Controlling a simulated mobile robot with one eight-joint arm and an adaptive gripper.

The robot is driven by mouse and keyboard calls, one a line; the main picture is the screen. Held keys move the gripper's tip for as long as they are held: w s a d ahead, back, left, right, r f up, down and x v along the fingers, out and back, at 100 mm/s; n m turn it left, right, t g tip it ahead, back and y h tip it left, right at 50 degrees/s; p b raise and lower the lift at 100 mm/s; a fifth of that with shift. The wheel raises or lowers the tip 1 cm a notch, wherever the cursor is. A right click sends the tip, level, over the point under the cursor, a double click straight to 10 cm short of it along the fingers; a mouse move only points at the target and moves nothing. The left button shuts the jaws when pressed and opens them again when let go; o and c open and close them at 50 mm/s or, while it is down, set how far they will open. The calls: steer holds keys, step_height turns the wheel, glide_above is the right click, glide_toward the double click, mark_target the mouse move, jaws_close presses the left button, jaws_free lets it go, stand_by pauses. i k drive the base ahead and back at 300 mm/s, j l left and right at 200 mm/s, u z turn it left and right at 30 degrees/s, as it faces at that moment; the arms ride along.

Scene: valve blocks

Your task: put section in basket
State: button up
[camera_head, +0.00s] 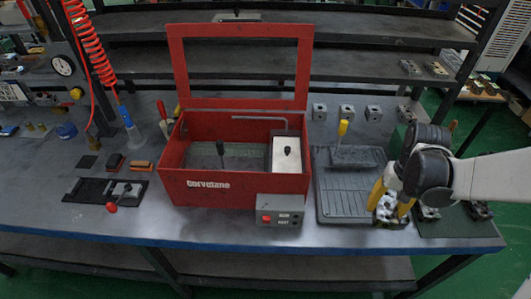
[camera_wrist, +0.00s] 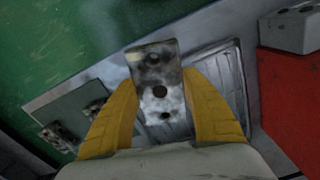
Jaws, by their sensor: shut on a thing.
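My gripper (camera_head: 391,197) has yellow fingers and is shut on a grey metal valve section with round holes (camera_head: 387,212), over the right edge of the ribbed grey tray.
A control box (camera_head: 280,211) fronts the red box. A metal box (camera_head: 286,154) fills its right part. More blocks lie on the dark green mat (camera_head: 455,222) and behind the tray. The red lid (camera_head: 240,28) stands high.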

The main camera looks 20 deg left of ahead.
mark_target(204, 168)
steer(key=k+j, duration=0.1)
steer(key=j, duration=0.3)
steer(key=k+j, duration=0.15)
steer(key=j, duration=0.25)
steer(key=k+j, duration=0.1)
steer(key=j, duration=0.3)
steer(key=k+j, duration=0.1)
steer(key=j, duration=0.3)
steer(key=u, duration=0.05)
